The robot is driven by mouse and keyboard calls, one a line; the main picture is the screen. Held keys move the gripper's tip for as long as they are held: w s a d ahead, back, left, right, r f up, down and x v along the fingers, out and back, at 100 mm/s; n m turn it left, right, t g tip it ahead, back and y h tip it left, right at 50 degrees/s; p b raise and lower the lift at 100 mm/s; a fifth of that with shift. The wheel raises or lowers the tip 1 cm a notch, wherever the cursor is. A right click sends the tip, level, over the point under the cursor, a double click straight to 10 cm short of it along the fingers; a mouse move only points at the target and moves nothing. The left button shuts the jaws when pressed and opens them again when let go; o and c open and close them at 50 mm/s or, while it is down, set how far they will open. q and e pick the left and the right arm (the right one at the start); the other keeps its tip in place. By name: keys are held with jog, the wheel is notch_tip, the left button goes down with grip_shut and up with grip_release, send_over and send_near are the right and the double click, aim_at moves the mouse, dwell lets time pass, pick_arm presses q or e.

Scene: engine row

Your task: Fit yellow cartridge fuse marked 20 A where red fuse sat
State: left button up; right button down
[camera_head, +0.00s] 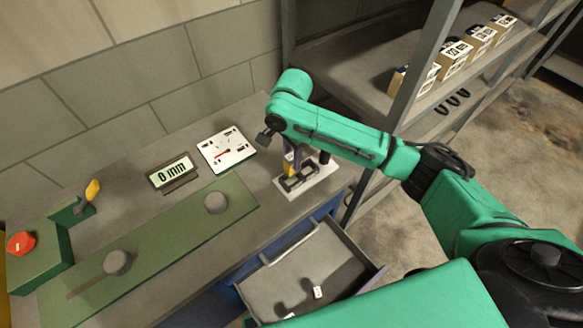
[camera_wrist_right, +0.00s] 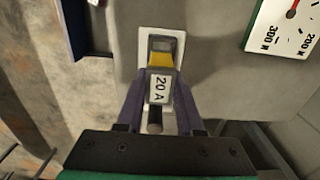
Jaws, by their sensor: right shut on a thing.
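The yellow 20 A fuse (camera_wrist_right: 159,62) has a white label reading 20 A and a grey end cap. My right gripper (camera_wrist_right: 158,102) is shut on it, one finger on each side. In the head view the fuse (camera_head: 289,163) shows as a small yellow piece below my right gripper (camera_head: 290,152). The plate shows behind the fuse in the wrist view (camera_wrist_right: 146,40). I cannot tell whether the fuse touches the holder. My left gripper is not in view.
An open drawer (camera_head: 345,245) juts out below the holder, with a small white-labelled piece (camera_head: 318,292) inside. A gauge (camera_head: 227,150), a 0 mm display (camera_head: 171,172) and a green rail (camera_head: 165,235) with grey knobs lie left. Shelves with boxes (camera_head: 454,58) stand right.

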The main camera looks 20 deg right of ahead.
aim_at(292, 170)
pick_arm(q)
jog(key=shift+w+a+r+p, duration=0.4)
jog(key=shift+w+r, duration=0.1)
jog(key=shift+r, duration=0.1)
pick_arm(e)
notch_tip(292, 170, down, 6)
jog(key=shift+f, duration=0.1)
jog(key=shift+a, duration=0.1)
jog(key=c, duration=0.5)
grip_release()
jog(key=shift+c, duration=0.2)
notch_tip(292, 170, up, 12)
jog(key=b, duration=0.3)
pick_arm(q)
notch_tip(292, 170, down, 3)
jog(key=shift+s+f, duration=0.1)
